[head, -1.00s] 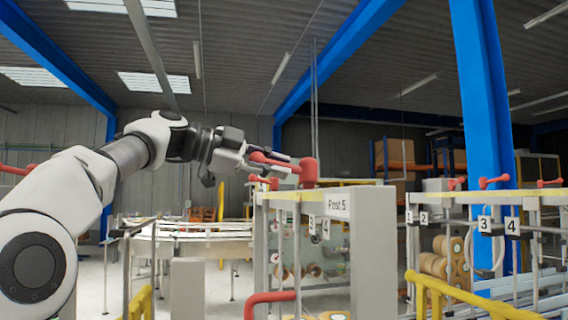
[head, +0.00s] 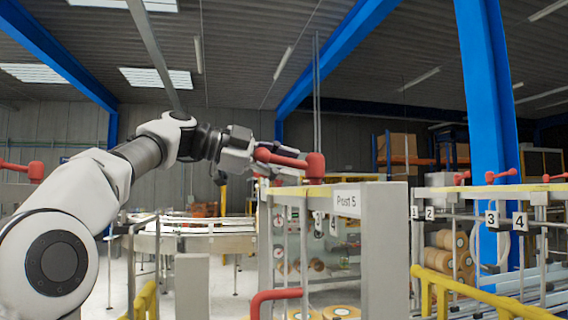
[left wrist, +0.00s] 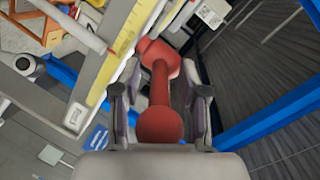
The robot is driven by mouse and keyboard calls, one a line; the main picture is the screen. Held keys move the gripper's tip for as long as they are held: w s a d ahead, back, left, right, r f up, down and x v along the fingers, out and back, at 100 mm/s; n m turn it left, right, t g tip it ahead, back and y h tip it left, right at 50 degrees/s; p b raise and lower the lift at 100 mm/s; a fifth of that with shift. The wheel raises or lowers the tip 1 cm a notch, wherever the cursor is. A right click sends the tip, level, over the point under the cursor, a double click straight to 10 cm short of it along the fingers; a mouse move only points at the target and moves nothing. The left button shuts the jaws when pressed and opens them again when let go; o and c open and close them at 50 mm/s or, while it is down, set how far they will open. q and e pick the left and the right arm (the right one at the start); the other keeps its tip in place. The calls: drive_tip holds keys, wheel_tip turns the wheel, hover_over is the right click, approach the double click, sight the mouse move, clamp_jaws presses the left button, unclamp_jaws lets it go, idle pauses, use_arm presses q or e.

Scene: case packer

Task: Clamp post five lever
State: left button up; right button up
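The post five lever (head: 283,157) is a red bar with a round knob at one end and a thick hub at the other. Its hub sits on top of the frame beside the grey post labelled "Post 5" (head: 347,200). My left gripper (head: 285,163) is at the lever, with its fingers partly hidden behind the bar. In the left wrist view, the lever (left wrist: 161,92) lies lengthwise between the two fingers of my left gripper (left wrist: 160,100), knob towards the palm. A narrow gap shows on each side of the bar, so the gripper is open around it. My right gripper is out of view.
More red levers stand on the numbered posts at right (head: 490,177) and one at far left (head: 30,168). Yellow rails (head: 470,293) and a red bent pipe (head: 270,296) are in front. A curved conveyor (head: 205,226) lies behind.

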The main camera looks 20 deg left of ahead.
use_arm(q)
drive_tip(key=shift+s+a+r, duration=0.2)
drive_tip(key=shift+s+a, duration=0.1)
drive_tip(key=shift+s, duration=0.05)
drive_tip(key=v, duration=1.1)
drive_tip(key=shift+f, duration=0.1)
drive_tip(key=shift+w, duration=0.1)
